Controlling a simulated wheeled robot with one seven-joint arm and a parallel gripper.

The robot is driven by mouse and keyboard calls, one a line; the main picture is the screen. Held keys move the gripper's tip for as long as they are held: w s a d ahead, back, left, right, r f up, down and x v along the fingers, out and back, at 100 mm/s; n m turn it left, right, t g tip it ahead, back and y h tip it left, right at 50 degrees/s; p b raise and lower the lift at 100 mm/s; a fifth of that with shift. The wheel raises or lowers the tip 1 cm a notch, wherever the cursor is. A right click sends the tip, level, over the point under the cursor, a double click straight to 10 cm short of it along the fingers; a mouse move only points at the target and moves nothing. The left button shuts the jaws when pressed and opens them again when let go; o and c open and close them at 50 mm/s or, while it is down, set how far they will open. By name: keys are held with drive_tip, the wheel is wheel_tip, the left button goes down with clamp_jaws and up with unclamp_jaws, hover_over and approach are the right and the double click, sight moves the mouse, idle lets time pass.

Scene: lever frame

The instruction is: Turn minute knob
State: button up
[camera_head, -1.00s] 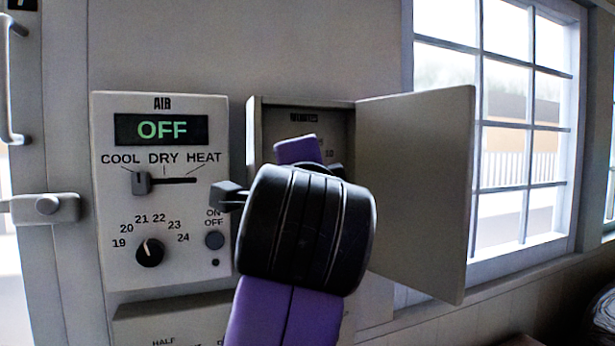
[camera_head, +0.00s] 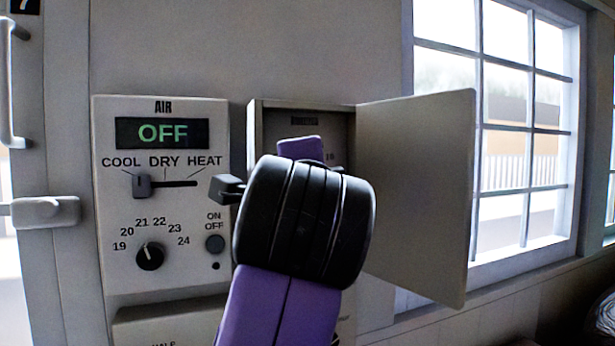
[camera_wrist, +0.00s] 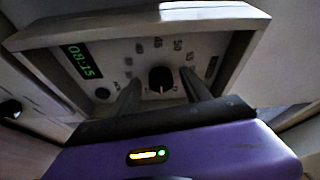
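The minute knob, which I take to be the black knob (camera_wrist: 161,80) with a pale pointer line, sits in a ring of blurred numbers in the wrist view. It is on a panel (camera_wrist: 222,52) with a green display (camera_wrist: 82,61) reading about 08:15. My gripper (camera_wrist: 161,74) is open, one dark finger on each side of the knob. A gap seems to show on both sides; contact cannot be made out. In the head view the panel is inside an open wall box (camera_head: 252,135), and my arm hides the knob and fingertips.
The box's open door (camera_head: 418,190) stands out to the right of my arm, close to it. The AIR panel (camera_head: 108,225), showing OFF, with a slider, dial and button, is just left. A window (camera_head: 525,185) is further right.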

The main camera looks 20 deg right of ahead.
drive_tip(key=b+v, duration=0.1)
drive_tip(key=v, duration=0.6)
drive_tip(key=shift+s+a+b, duration=0.2)
drive_tip(key=shift+s+b, duration=0.15)
